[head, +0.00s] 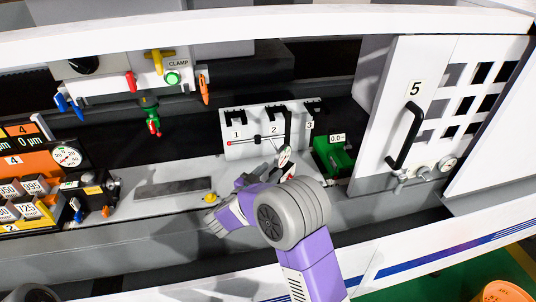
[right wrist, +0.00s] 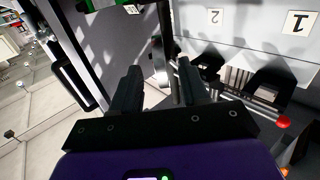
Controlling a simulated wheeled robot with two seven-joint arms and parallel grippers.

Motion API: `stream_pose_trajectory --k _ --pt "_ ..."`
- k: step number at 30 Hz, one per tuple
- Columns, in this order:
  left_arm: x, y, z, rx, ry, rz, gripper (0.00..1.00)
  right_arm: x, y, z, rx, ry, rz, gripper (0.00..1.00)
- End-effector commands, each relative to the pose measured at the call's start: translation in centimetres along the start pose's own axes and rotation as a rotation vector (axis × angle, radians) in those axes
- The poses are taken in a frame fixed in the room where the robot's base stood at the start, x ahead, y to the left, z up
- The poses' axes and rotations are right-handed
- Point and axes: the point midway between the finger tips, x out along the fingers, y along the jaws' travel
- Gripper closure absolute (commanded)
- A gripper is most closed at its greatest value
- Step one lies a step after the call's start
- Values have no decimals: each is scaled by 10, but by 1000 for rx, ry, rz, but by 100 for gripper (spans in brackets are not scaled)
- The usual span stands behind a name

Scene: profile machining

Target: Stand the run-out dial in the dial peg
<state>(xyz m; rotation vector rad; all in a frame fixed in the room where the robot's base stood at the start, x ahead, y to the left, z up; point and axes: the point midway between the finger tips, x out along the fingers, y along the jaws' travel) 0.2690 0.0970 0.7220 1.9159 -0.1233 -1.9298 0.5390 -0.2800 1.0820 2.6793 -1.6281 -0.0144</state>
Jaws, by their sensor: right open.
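A small round dial with a white face (head: 285,156) shows just above my right gripper, in front of the numbered white panel (head: 253,147). I cannot tell whether this is the run-out dial, or whether it touches the gripper. Another round dial (head: 66,155) sits on the orange board at the left, and a round gauge (head: 448,163) is at the foot of the white door. I cannot make out which part is the dial peg. My right gripper (head: 262,176) is open; its two dark fingers (right wrist: 157,88) stand apart in the right wrist view, with no held object visible. My left gripper is not in view.
A green block (head: 332,155) stands right of the panel, near the white door marked 5 (head: 390,112) with its black handle. Clamp valves (head: 160,80) hang at the upper left. A dark flat plate (head: 175,188) lies on the grey ledge. Blocks fill the far left.

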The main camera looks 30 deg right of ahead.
Motion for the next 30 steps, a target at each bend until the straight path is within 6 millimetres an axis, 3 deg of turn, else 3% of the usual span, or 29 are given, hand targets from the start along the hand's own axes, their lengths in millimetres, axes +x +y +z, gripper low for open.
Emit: stream_pose_trajectory --k 8,19,28,30 --pt "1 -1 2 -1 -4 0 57 20 0 -1 2 -1 2 55" --pt "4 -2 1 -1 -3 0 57 70 -2 -7 1 0 1 55" --pt "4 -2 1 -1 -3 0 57 76 -2 -7 1 -1 -2 55" --pt "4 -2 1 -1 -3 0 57 76 -2 -7 1 0 -2 63"
